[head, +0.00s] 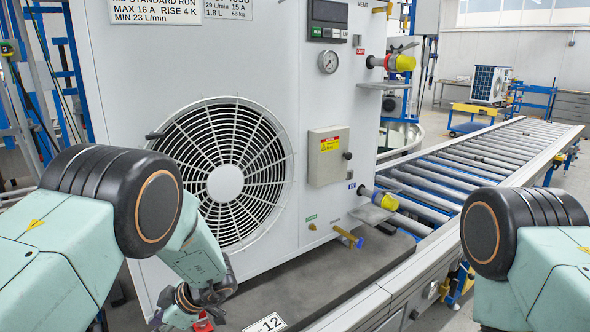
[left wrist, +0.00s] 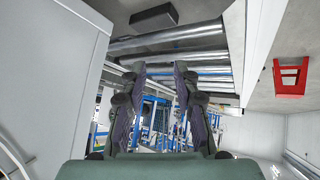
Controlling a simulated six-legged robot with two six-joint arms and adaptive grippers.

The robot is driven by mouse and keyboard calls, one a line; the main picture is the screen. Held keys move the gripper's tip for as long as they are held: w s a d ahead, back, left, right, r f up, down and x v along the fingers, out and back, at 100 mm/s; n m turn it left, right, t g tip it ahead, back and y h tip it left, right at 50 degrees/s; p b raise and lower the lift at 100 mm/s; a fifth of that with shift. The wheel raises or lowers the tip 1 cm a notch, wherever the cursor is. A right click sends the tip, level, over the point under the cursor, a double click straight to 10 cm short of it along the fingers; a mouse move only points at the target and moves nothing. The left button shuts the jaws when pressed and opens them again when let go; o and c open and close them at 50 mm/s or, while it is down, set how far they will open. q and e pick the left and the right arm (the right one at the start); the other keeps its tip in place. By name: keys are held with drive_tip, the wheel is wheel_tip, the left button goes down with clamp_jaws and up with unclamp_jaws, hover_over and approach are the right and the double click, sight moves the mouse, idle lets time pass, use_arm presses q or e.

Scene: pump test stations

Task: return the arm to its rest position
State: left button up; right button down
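My left arm comes in from the left in the head view and bends down in front of the pump unit (head: 300,50). Its wrist reaches the bottom edge of that view, and the fingertips cannot be made out there. In the left wrist view my left gripper (left wrist: 160,72) has its two dark fingers apart with nothing between them. My right arm shows only at the right edge of the head view, and its gripper is out of the picture.
The unit has a round fan grille (head: 225,182), a gauge (head: 328,62) and yellow-capped ports (head: 400,63). A roller conveyor (head: 450,170) runs to the back right. The wrist view shows a red bracket-like part (left wrist: 290,78) and a dark block (left wrist: 153,17).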

use_arm(q)
drive_tip(key=s+f+m+t+h, duration=0.1)
drive_tip(key=s+f+m, duration=0.2)
drive_tip(key=s+m, duration=0.1)
drive_tip(key=s+f+m+t+h, duration=0.1)
drive_tip(key=s+f+m+t, duration=0.1)
drive_tip(key=m, duration=0.3)
drive_tip(key=s+a+f+m+t+h, duration=0.1)
drive_tip(key=s+f+m, duration=0.3)
drive_tip(key=s, duration=0.1)
drive_tip(key=shift+s+a+f+m, duration=0.1)
drive_tip(key=shift+s+f+m, duration=0.1)
drive_tip(key=shift+s+m, duration=0.2)
drive_tip(key=s+d+f+m+g+h, duration=0.1)
drive_tip(key=s+d+m+g+h, duration=0.1)
drive_tip(key=s, duration=1)
drive_tip(key=s+d+f+m+g+h, duration=0.1)
drive_tip(key=s+d, duration=0.5)
drive_tip(key=s, duration=0.6)
drive_tip(key=m+g+h, duration=0.1)
drive_tip(key=m+h, duration=0.1)
drive_tip(key=h, duration=0.1)
drive_tip(key=shift+f+m+g, duration=0.3)
drive_tip(key=shift+f+m, duration=0.05)
drive_tip(key=shift+m, duration=0.05)
drive_tip(key=shift+s, duration=0.15)
